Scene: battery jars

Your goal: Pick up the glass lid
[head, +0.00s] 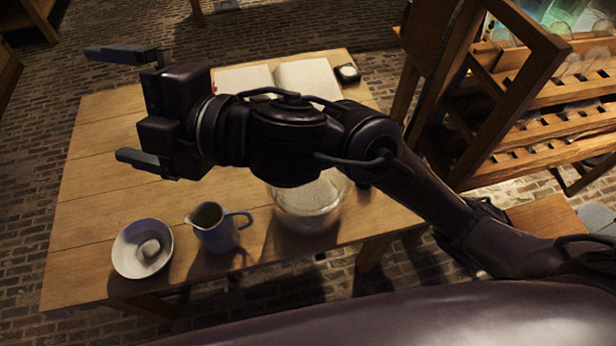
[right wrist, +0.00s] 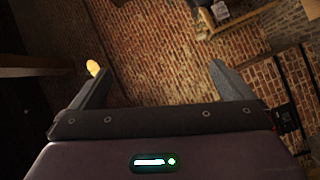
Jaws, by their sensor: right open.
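I cannot make out a separate glass lid for certain. A round clear glass vessel (head: 312,208) with pale contents stands on the wooden table (head: 110,120), its top partly hidden behind my right arm. My right gripper (head: 103,104) is held above the left part of the table, its two fingers wide apart and pointing left. In the right wrist view the gap between the fingers (right wrist: 158,75) is empty, with brick beyond. My left gripper is not in view.
A white bowl (head: 128,262) with a pale lump and a blue-grey jug (head: 216,232) stand at the table's near edge. An open book (head: 308,78) and a small dark round item (head: 347,73) lie at the back. A wooden rack (head: 565,95) with round glass pieces stands right.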

